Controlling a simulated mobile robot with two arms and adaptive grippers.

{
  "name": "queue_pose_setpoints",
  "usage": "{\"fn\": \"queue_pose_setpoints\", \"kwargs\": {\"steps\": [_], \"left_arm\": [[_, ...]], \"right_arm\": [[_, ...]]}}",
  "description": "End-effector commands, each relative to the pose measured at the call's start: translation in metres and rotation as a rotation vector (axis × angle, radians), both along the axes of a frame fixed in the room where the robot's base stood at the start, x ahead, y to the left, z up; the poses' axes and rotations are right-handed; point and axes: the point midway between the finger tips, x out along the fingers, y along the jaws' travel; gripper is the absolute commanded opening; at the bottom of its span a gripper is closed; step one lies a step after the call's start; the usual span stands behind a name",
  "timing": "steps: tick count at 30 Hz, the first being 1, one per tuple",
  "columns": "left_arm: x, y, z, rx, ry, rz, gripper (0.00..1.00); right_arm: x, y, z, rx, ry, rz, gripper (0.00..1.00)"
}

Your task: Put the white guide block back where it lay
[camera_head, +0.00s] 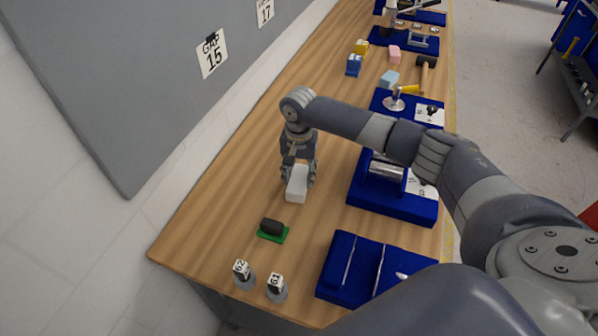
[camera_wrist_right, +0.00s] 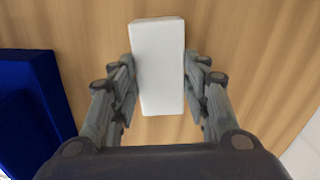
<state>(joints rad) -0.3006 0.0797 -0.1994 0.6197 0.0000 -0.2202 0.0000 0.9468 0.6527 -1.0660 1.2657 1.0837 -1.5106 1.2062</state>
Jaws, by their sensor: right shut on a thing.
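The white guide block (camera_head: 297,186) is between the fingers of my right gripper (camera_head: 298,176), over the wooden table's left half in the head view. In the right wrist view the white guide block (camera_wrist_right: 158,65) stands lengthwise between the two fingers of my right gripper (camera_wrist_right: 160,92), which is shut on it from both sides. Wood grain shows behind it. I cannot tell whether the block touches the table. My left gripper is not in view.
A dark block on a green pad (camera_head: 272,230) lies in front of the gripper. Two labelled weights (camera_head: 276,289) stand at the table's near edge. Blue fixtures (camera_head: 393,205) line the right side. Small coloured blocks (camera_head: 354,66) lie farther back. A grey wall panel (camera_head: 120,80) rises at left.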

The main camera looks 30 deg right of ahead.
Motion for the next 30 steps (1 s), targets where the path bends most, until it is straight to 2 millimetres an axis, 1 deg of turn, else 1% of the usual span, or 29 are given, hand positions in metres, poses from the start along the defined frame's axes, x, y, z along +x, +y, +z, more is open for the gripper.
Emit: {"fn": "queue_pose_setpoints", "kwargs": {"steps": [5, 6, 9, 17, 19, 22, 26, 30], "left_arm": [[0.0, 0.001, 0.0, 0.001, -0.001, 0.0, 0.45], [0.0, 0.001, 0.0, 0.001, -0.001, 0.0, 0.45], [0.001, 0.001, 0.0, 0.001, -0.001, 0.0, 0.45], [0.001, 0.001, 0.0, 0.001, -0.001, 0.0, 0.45], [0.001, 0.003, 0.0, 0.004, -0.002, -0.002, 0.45], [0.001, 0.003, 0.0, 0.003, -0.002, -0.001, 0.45], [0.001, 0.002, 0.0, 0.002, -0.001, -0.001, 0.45], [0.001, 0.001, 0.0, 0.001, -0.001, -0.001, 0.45]], "right_arm": [[0.0, 0.0, 0.0, 0.0, -0.001, 0.0, 0.14], [0.0, 0.0, 0.0, 0.0, -0.001, 0.0, 0.45], [0.0, 0.0, 0.0, 0.0, -0.001, 0.0, 0.66], [0.0, 0.0, 0.0, 0.0, -0.001, 0.001, 0.66], [0.0, 0.0, 0.0, 0.0, 0.0, 0.001, 0.66], [0.0, 0.0, 0.006, 0.001, -0.002, 0.001, 0.66], [0.001, 0.0, 0.025, 0.002, -0.004, 0.001, 0.66], [0.001, 0.0, 0.056, 0.001, -0.005, 0.001, 0.66]]}}
